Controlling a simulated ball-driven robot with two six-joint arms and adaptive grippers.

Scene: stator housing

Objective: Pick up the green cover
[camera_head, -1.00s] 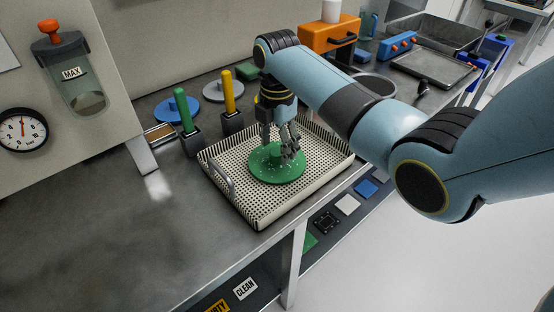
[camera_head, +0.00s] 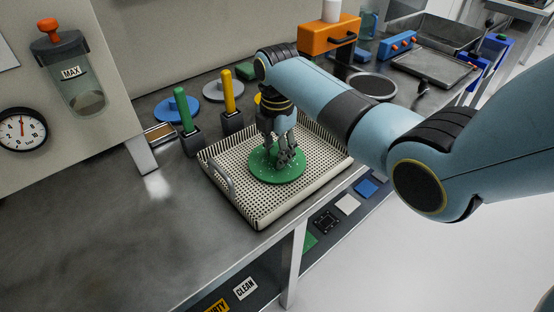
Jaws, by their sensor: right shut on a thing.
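The green cover (camera_head: 277,175) is a round disc with a raised middle part. It lies in the white perforated tray (camera_head: 240,199), near the tray's centre. My right gripper (camera_head: 279,160) points down over the cover and is shut on its raised middle. The fingers hide most of that raised part. The cover looks flat, and I cannot tell whether it is clear of the tray floor. My left gripper is not in view.
Green (camera_head: 184,110) and yellow (camera_head: 228,97) handles stand in dark holders left of the tray. Blue (camera_head: 177,110) and grey (camera_head: 219,90) discs lie behind. An orange machine (camera_head: 329,41) stands at the back. The counter's left front is clear.

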